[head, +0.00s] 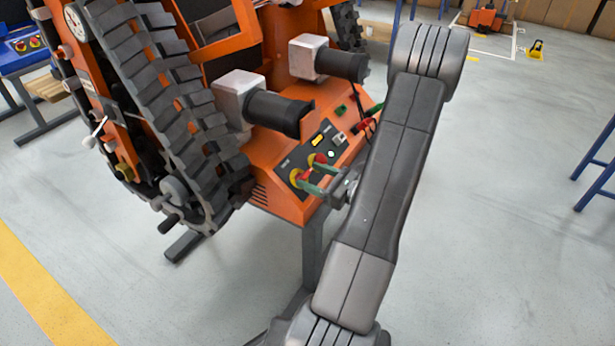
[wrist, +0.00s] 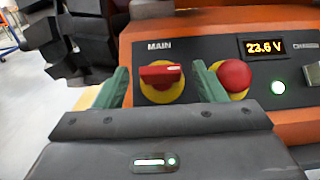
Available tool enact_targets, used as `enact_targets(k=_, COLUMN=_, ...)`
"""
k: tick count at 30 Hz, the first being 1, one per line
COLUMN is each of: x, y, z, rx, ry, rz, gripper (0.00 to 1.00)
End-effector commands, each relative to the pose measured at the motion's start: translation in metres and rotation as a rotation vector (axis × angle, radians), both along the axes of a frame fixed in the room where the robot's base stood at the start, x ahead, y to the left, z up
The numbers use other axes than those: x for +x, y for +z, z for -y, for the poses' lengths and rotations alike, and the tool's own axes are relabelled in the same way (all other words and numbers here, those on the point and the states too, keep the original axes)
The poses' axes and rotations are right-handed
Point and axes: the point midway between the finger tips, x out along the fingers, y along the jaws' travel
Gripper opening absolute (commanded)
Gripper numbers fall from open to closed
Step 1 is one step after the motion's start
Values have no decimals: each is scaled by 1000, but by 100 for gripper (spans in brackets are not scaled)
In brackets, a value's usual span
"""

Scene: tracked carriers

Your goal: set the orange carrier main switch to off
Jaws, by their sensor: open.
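The main switch (wrist: 160,76) of the orange carrier (head: 272,185) is a red rotary knob on a yellow disc, under the label MAIN. Its red bar lies about level in the wrist view, with a small white mark toward its right end. My gripper (wrist: 160,68) is open, with one green finger left of the knob and the other right of it. The fingers look apart from the knob. In the head view, my gripper (head: 308,179) reaches the panel from the right, and its fingers partly hide the switch.
A red mushroom button (wrist: 234,76) on a yellow disc sits close to my right finger. A display (wrist: 268,47) reads 23.6 V, and a lit round lamp (wrist: 278,88) is below it. Black tracks (head: 165,100) stand left of the panel.

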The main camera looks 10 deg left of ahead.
Motion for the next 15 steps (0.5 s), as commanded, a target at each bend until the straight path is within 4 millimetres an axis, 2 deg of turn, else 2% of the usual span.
enact_targets(k=6, x=8, y=0, z=-18, rx=1, ry=0, rz=1, gripper=64)
enact_targets(k=15, x=9, y=1, z=-21, rx=0, ry=-1, rz=1, gripper=64)
